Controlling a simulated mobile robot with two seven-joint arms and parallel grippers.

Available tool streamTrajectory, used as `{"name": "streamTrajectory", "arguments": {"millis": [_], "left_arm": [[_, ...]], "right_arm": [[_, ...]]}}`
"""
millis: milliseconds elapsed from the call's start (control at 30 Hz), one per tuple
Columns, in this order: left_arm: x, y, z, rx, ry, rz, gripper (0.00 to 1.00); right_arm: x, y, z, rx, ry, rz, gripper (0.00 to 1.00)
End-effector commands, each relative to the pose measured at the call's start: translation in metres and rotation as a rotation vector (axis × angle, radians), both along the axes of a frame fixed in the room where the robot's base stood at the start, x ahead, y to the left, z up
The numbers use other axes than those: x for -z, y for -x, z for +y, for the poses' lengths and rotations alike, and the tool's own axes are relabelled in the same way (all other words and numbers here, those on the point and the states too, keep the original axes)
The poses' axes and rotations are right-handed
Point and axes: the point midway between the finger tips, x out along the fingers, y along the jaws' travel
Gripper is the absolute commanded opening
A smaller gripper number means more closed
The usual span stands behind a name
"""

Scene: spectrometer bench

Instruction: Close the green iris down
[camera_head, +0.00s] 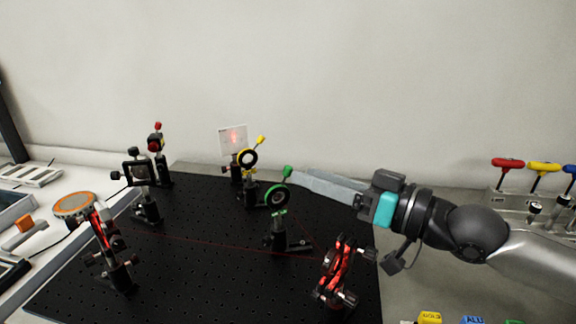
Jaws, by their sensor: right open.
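The green iris (277,197) is a dark ring with a green edge, upright on a post on the black breadboard (190,235). Its green-tipped lever (287,171) points up and slightly right. My right gripper (300,176) comes in from the right, with its long grey fingers level and their tips right beside the lever's tip. It is open, though the gap between the fingers is hard to see from here. I cannot tell whether a finger touches the lever. My left gripper is out of view.
A yellow iris (247,158) stands just behind, left of the green one, before a white card (233,140) with a red spot. Mirror mounts stand at left (138,172) and front right (337,275). A rack of coloured-handled tools (530,185) is at right.

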Motion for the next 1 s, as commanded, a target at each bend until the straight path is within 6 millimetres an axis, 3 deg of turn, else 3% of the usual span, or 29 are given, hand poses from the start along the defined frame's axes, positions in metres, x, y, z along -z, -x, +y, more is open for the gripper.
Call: {"name": "streamTrajectory", "arguments": {"millis": [400,900,1000], "left_arm": [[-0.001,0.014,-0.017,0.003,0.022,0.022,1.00],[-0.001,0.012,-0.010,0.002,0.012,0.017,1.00],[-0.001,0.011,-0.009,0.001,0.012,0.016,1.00]], "right_arm": [[0.000,-0.026,0.036,0.001,-0.002,0.000,0.48],[0.000,-0.032,0.044,0.002,-0.001,0.001,0.48],[0.000,-0.032,0.044,0.002,-0.001,0.001,0.36]]}}
